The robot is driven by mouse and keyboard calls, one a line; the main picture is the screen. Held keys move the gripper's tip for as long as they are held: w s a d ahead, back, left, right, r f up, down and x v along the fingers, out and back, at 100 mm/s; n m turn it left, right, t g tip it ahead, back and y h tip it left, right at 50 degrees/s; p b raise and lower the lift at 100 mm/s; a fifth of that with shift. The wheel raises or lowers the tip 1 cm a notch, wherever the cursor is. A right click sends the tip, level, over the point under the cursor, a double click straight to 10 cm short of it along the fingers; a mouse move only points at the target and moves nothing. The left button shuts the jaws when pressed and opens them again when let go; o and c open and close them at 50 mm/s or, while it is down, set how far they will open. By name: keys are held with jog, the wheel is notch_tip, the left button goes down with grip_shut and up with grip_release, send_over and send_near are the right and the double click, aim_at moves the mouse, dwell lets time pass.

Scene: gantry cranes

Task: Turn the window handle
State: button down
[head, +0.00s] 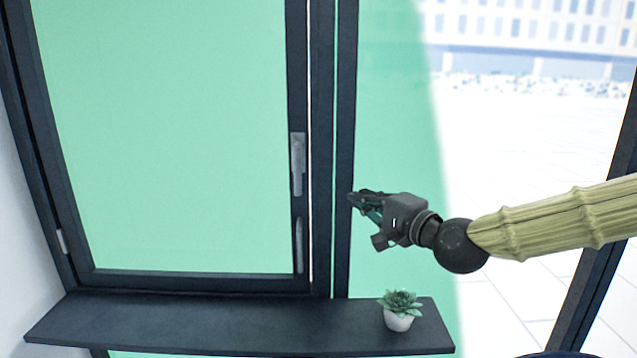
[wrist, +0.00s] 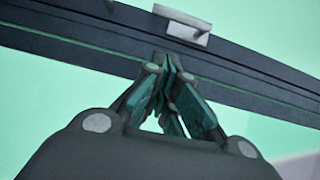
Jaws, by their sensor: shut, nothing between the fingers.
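The window handle (head: 298,165) is a grey upright lever on the right side of the left window's dark frame. In the wrist view, a light grey piece of the handle (wrist: 181,24) shows at the top, beyond the fingertips. My gripper (head: 352,198) is to the right of the handle and slightly lower, in front of the dark post, apart from the handle in the head view. In the wrist view, my gripper's fingertips (wrist: 166,66) are together with nothing between them. The gap in depth to the frame is hard to tell.
The window sash (head: 190,279) has green-tinted glass and looks closed. A dark sill (head: 220,325) runs below it. A potted succulent (head: 398,318) stands on the sill below my gripper. A thin grey strip (head: 299,245) sits under the handle. A hinge (head: 61,241) is at left.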

aim_at(298, 168)
jog(key=shift+r, duration=0.35)
jog(key=s+a+p+x, duration=0.1)
jog(key=p+x, duration=0.5)
jog(key=x, duration=0.7)
jog(key=shift+s+a, duration=0.3)
jog(key=shift+a, duration=0.25)
jog(key=shift+f+b, duration=0.1)
jog(key=shift+b, duration=0.3)
